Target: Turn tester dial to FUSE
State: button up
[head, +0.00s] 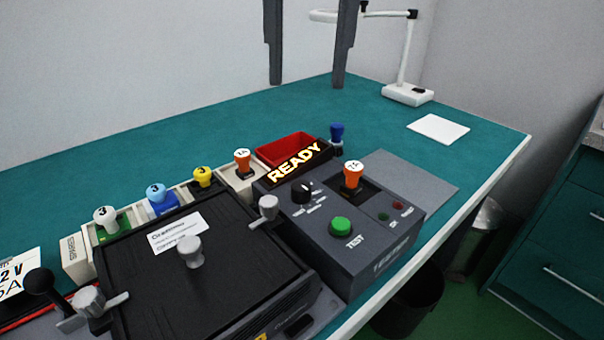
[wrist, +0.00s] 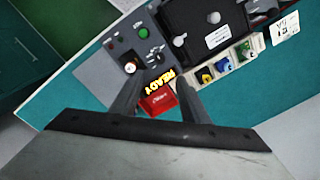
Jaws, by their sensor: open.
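The tester (head: 355,255) is a dark grey box on the bench with a lit READY display (head: 294,162). Its dial (head: 302,191) is a black knob with small labels around it, too small to read. The green TEST button (head: 341,226) is beside the dial. An orange fuse (head: 352,175) stands upright in the tester's socket. My gripper (head: 307,86) is open and empty, high above the bench behind the tester, apart from the dial. In the wrist view its two fingers point toward the tester (wrist: 105,65) and the red bin.
A red bin (head: 284,148) and a blue-topped fuse (head: 337,133) are behind the tester. A row of coloured fuses (head: 203,177) and a black-lidded box with grey knobs (head: 190,251) are left of it. A lamp (head: 406,94) stands at the back right.

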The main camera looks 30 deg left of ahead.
aim_at(301, 186)
jog(key=f, duration=1.5)
jog(key=shift+s+a+f, duration=0.2)
jog(key=shift+a+f, duration=0.1)
jog(key=shift+f, duration=0.05)
grip_shut()
